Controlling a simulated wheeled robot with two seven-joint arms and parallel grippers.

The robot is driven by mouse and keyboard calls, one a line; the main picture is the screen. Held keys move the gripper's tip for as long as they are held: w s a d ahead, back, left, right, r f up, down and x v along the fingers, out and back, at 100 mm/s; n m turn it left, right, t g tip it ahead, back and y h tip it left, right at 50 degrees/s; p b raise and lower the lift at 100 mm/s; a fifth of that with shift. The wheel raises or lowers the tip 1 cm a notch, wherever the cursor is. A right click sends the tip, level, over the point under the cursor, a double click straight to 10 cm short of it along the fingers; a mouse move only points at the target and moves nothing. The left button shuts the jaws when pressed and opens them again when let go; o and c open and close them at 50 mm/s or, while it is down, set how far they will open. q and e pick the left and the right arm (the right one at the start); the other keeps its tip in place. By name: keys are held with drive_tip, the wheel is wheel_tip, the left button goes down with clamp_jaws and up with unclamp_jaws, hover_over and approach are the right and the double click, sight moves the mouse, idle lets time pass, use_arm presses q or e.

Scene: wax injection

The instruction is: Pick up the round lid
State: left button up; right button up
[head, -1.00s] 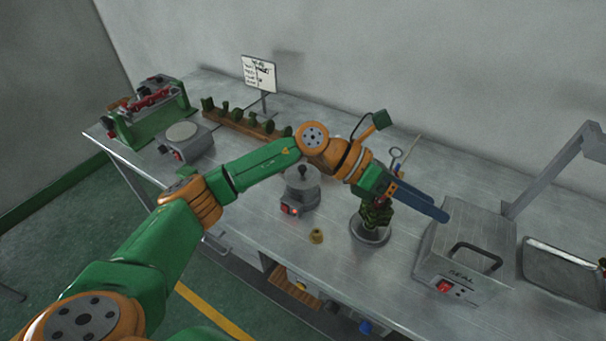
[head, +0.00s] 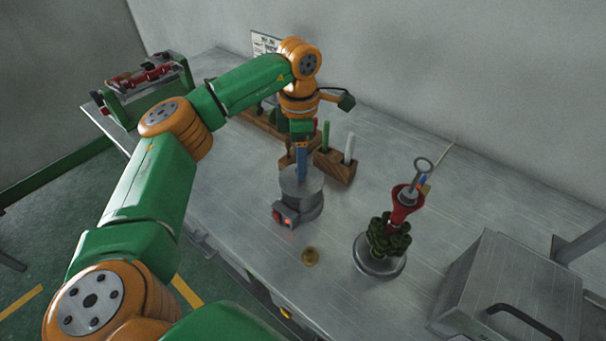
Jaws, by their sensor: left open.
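The round lid (head: 291,188) is grey and sits on top of the small grey pot (head: 305,207) in the middle of the table, in the head view. My left gripper (head: 302,174) points straight down over the lid from above. Its blue fingers are open and hide the lid's knob. I cannot tell whether the fingers touch the lid or stand around the knob. My right gripper is not in view.
A stand with a red and green piece (head: 379,267) is to the right of the pot. A wooden rack (head: 338,170) is close behind my gripper. A grey box with a handle (head: 515,285) is at the right.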

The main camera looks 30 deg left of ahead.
use_arm(q)
wheel_tip(320, 180, down, 2)
drive_tip(key=shift+f, duration=0.1)
drive_tip(key=shift+w+f, duration=0.15)
drive_tip(key=shift+w, duration=0.15)
drive_tip(key=shift+s, duration=0.2)
clamp_jaws()
drive_tip(key=shift+w, duration=0.15)
